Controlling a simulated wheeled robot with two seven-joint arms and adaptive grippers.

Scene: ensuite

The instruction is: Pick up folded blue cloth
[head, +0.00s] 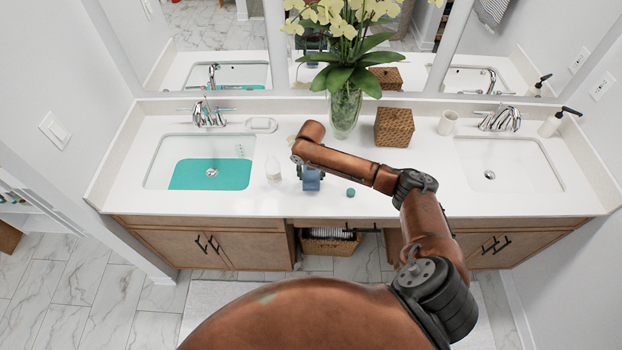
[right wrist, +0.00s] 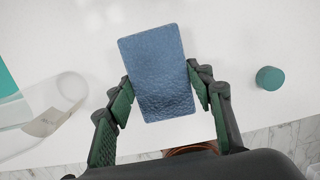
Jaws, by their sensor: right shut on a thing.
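The folded blue cloth (right wrist: 157,75) is a flat-looking blue rectangle in the right wrist view. It also shows in the head view (head: 311,182) over the white counter between the two sinks. My right gripper (right wrist: 165,96) has a green-padded finger against each side of the cloth's lower half and is shut on it. In the head view my right gripper (head: 311,172) is mostly hidden under its own arm. I cannot tell whether the cloth touches the counter. My left gripper is not in view.
A flower vase (head: 345,112) and wicker box (head: 394,127) stand behind. The counter's front right is clear.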

